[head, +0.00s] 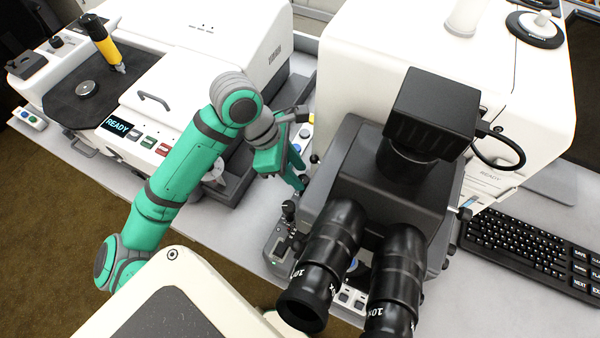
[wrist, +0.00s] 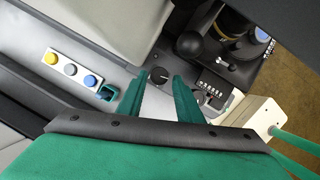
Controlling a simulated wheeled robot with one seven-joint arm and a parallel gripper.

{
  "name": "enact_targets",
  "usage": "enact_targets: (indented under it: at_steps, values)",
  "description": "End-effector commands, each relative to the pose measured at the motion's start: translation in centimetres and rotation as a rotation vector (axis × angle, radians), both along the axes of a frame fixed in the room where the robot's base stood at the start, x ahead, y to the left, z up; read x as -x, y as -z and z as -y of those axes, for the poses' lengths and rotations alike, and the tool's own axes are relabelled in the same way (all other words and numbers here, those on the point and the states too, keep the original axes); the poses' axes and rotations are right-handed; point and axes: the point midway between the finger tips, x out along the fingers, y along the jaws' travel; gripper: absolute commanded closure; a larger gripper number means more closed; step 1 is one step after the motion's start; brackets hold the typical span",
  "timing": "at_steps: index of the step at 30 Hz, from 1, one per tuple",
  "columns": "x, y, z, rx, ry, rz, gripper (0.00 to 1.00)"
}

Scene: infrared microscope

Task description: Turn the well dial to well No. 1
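The well dial (wrist: 158,75) is a small round dark knob on a grey panel, with a light mark on it, in the wrist view. My gripper (wrist: 161,77) is open, with one green finger on each side of the dial in the picture. I cannot tell whether the fingertips touch the dial or stay above it. The well numbers are too small to read. In the head view my gripper (head: 297,184) points down beside the left side of the dark microscope (head: 345,180), and I cannot make out the dial there.
A button box (wrist: 70,69) with yellow, white and blue buttons lies left of the dial in the wrist view. A black joystick knob (wrist: 190,43) and a row of small switches (wrist: 213,89) are close on the right. A white instrument (head: 200,45) stands behind my arm.

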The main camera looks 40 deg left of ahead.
Motion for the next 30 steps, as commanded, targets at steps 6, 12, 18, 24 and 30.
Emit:
enact_targets:
  at_steps: [6,12,18,24,30]
  values:
    - [-0.4,1.5,0.6,0.001,0.001,0.001,0.68]
    - [-0.5,1.7,0.7,0.0,0.001,0.0,0.68]
    - [-0.5,1.7,0.6,0.0,0.001,0.0,0.89]
    - [-0.4,1.7,0.6,-0.001,-0.012,0.0,0.98]
    - [-0.4,1.7,0.7,-0.003,-0.111,0.001,0.98]
